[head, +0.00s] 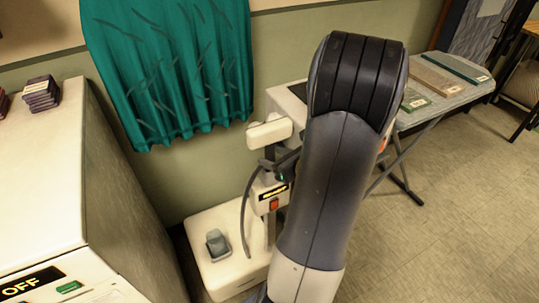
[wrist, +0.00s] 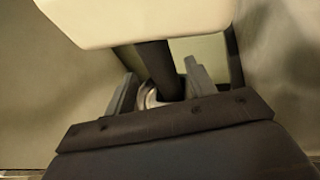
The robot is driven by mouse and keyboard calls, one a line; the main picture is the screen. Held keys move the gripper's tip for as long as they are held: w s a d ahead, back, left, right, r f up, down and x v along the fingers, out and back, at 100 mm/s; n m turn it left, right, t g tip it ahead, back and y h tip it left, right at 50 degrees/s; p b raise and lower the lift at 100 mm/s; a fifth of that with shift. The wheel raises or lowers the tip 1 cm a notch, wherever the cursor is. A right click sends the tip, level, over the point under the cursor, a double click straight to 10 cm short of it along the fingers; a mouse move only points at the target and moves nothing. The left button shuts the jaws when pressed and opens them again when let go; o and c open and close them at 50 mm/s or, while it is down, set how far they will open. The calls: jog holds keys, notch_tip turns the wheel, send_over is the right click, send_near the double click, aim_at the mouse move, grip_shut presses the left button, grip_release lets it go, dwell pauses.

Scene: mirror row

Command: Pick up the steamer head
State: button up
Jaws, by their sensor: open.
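The steamer head (head: 268,132) is a cream block on top of the steamer, seen left of my arm in the head view. In the wrist view its cream body (wrist: 130,18) fills the top, with a dark handle (wrist: 156,65) running down from it. My gripper (wrist: 160,88) is open, with one grey finger on each side of the handle. I cannot tell whether the fingers touch it. In the head view my gripper (head: 286,168) is mostly hidden behind my arm, just below the steamer head.
The steamer's cream base (head: 205,275) stands on the floor, with a dark hose (head: 243,215) and a red switch (head: 274,204). A white cabinet (head: 40,170) is at left. A teal cloth (head: 170,65) hangs behind. An ironing board (head: 445,95) stands at right.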

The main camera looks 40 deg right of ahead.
aim_at(266, 154)
jog(key=shift+d+f+x, duration=0.1)
jog(key=shift+x, duration=1.1)
jog(key=shift+d+f+x, duration=0.1)
jog(key=shift+x, duration=1.05)
jog(key=shift+s, duration=0.1)
jog(key=shift+c, duration=0.4)
grip_shut()
